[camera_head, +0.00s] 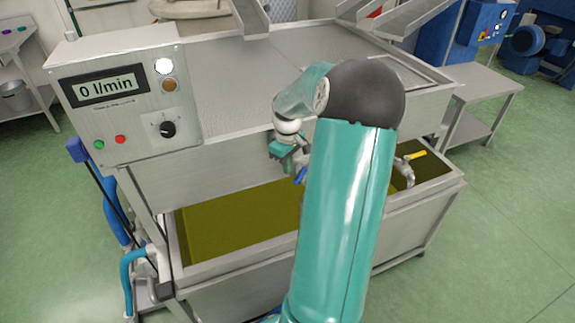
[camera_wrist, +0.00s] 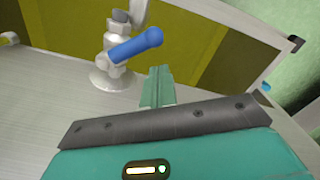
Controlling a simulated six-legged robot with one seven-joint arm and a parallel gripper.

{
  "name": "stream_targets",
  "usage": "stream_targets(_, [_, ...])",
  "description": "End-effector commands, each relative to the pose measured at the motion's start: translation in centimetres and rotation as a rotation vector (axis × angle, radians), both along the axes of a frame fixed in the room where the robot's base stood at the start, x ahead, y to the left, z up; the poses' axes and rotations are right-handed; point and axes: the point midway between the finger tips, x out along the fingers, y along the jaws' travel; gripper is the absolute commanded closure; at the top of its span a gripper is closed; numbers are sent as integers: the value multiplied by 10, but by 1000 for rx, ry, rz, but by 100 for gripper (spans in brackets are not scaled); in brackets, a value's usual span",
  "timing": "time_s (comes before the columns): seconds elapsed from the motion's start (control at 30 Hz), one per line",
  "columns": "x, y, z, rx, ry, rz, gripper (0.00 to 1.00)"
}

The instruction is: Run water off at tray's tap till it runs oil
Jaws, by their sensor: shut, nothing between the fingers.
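The steel tray (camera_head: 330,45) has two taps on its front. One has a blue lever (camera_wrist: 137,46), whose tip also shows in the head view (camera_head: 300,175); its valve body (camera_wrist: 117,65) is silver. The other has a yellow lever (camera_head: 416,155) and stands further right, beyond my arm. My gripper (camera_head: 284,152) is shut and empty beside the blue-levered tap. In the wrist view the fingers (camera_wrist: 158,88) point at the blue lever's free end, with a small gap in the picture. My arm hides part of the tray front. I see no stream from either tap.
A control box (camera_head: 120,95) at the left reads "0 l/min", with a white lamp lit. A trough (camera_head: 250,268) below the taps holds olive-yellow liquid (camera_head: 240,220). A side table (camera_head: 480,85) stands at right. Green floor is clear at right.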

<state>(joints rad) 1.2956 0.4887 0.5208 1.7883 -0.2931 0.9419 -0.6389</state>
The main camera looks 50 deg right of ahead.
Motion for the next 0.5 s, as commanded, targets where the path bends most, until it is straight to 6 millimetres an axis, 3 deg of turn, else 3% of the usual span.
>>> stream_targets(0.3, [0,0,-1,0,0,0,100])
stream_targets(0.5, [0,1,-13,2,1,2,100])
